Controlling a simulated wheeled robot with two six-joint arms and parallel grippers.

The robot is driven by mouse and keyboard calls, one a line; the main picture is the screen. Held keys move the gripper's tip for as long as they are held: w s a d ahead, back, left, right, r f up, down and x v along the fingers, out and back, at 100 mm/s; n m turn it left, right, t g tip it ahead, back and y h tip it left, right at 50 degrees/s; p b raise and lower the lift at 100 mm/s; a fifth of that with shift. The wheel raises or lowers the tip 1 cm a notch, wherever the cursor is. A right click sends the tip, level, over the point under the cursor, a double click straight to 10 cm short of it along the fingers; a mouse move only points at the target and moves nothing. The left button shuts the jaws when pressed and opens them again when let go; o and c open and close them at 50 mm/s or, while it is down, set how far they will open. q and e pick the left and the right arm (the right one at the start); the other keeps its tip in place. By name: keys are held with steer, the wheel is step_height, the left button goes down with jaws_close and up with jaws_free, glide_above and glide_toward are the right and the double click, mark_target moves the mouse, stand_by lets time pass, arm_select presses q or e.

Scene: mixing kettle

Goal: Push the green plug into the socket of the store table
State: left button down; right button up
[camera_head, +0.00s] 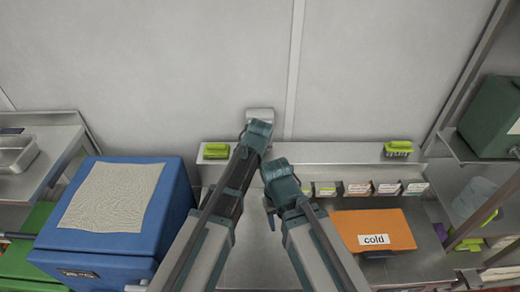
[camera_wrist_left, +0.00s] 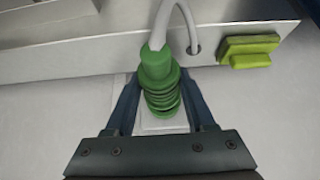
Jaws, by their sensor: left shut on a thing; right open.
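The green plug (camera_wrist_left: 158,80) is between the two fingers of my left gripper (camera_wrist_left: 160,95), which is shut on it. A grey cable (camera_wrist_left: 184,15) curves away from the plug's upper end. The plug's ribbed end lies over a pale socket plate (camera_wrist_left: 163,126) in the left wrist view; I cannot tell whether it touches or is inserted. In the head view the socket box (camera_head: 260,114) shows on the wall, just beyond my left wrist, and the plug is hidden. My right gripper (camera_head: 269,212) is open and empty, lower and nearer.
A yellow-green block (camera_head: 216,151) lies on the back ledge, also in the left wrist view (camera_wrist_left: 248,51). A green brush (camera_head: 398,149) sits farther right. A blue box (camera_head: 115,225) stands left. An orange "cold" panel (camera_head: 372,231) and several small labelled cards (camera_head: 358,189) are right.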

arm_select(q)
steer(key=shift+w, duration=1.25)
steer(key=shift+w, duration=0.35)
jaws_free()
stand_by(0.3)
steer(key=shift+s+r, duration=0.1)
steer(key=shift+s, duration=0.05)
steer(key=shift+p+v, duration=2.9)
steer(key=shift+v, duration=0.55)
